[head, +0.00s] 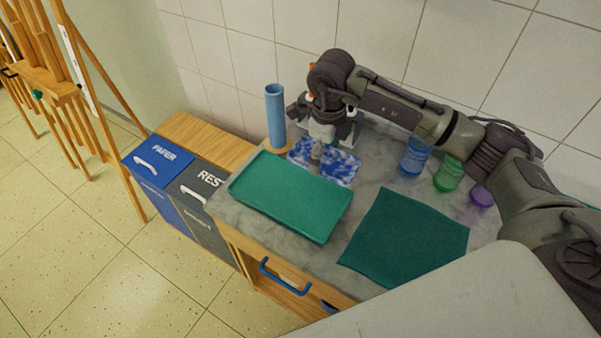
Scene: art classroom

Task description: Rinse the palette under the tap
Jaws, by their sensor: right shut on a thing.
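A flat, mottled blue-and-white panel (342,165), which looks like the palette, is at the back of the marble counter behind the green tray. My right gripper (316,164) points down over it, its narrow grey lower end reaching the panel's near left part. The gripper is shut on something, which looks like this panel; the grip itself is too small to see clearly. I cannot make out a tap; the gripper and wrist hide part of the area behind. My left gripper is not in view.
The green tray (290,198) lies at the counter's left front, with a dark green cloth (405,238) to its right. A blue cylinder (275,115) stands at the back left. Blue (415,157), green (449,174) and purple (481,196) jars stand below my right arm. Bins (165,168) adjoin the counter.

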